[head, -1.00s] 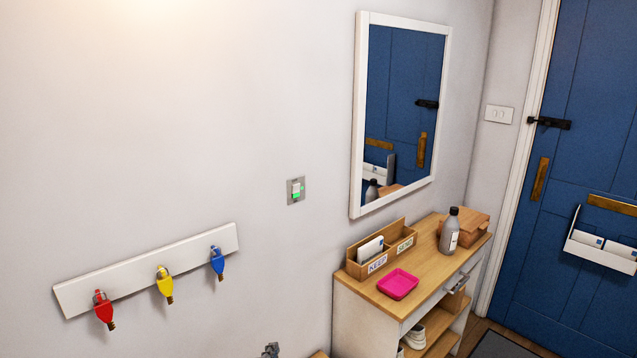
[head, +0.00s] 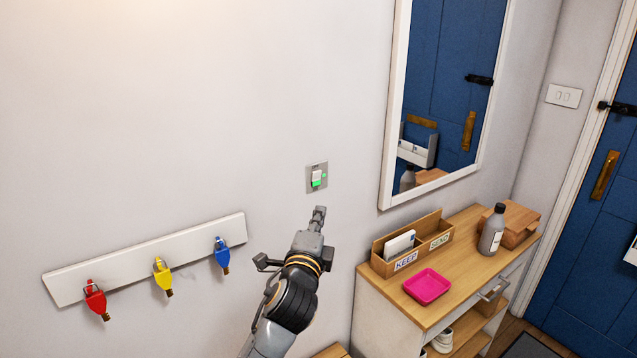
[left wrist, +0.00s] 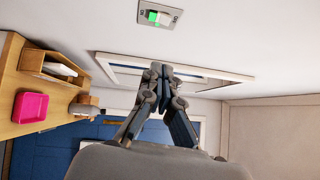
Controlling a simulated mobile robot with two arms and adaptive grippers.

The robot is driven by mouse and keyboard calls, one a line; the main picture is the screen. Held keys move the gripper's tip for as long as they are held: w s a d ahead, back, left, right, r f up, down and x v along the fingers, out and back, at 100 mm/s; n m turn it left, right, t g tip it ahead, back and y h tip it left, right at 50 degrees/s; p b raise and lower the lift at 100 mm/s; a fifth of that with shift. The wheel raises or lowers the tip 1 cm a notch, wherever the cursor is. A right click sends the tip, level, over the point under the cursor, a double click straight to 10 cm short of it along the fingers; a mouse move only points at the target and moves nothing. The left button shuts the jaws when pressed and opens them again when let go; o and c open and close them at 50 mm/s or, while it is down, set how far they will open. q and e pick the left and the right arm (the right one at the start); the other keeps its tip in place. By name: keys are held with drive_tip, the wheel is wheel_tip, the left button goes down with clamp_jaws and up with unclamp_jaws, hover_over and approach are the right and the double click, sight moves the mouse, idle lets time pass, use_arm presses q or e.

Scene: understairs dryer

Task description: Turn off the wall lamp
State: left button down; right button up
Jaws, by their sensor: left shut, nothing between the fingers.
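A small grey switch plate (head: 316,177) with a white rocker and a green part is on the wall, left of the mirror. The switch also shows at the top of the left wrist view (left wrist: 159,16). My left gripper (head: 319,211) is shut and empty, just below the switch in the head view and apart from it in the picture. In the left wrist view its closed fingertips (left wrist: 160,70) point up toward the switch. The lamp itself is out of view; a warm glow shows on the wall at the top left. My right gripper is not in view.
A key rack (head: 150,258) with red, yellow and blue keys hangs at the left. A framed mirror (head: 388,110) is on the right. Below it, a console (head: 455,290) carries a pink tray (head: 427,286), a letter box (head: 380,262) and a bottle (head: 491,232). The wall around the switch is clear.

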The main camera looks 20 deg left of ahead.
use_arm(q)
drive_tip(key=p, duration=0.2)
approach(320, 174)
drive_tip(key=d, duration=0.3)
drive_tip(key=w+a, duration=0.1)
drive_tip(key=w, duration=0.1)
drive_tip(key=w+a+p, duration=0.1)
drive_tip(key=w, duration=0.1)
drive_tip(key=w+a+p, duration=0.1)
drive_tip(key=w, duration=0.1)
drive_tip(key=shift+a+r, duration=0.15)
drive_tip(key=shift+a, duration=0.2)
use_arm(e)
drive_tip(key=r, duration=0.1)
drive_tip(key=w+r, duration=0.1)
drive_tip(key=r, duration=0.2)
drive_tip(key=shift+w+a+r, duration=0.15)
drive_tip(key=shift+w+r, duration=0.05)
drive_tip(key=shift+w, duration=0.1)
use_arm(q)
drive_tip(key=shift+d, duration=0.1)
drive_tip(key=shift+w+a+r, duration=0.2)
drive_tip(key=shift+a, duration=0.1)
drive_tip(key=shift+d, duration=0.1)
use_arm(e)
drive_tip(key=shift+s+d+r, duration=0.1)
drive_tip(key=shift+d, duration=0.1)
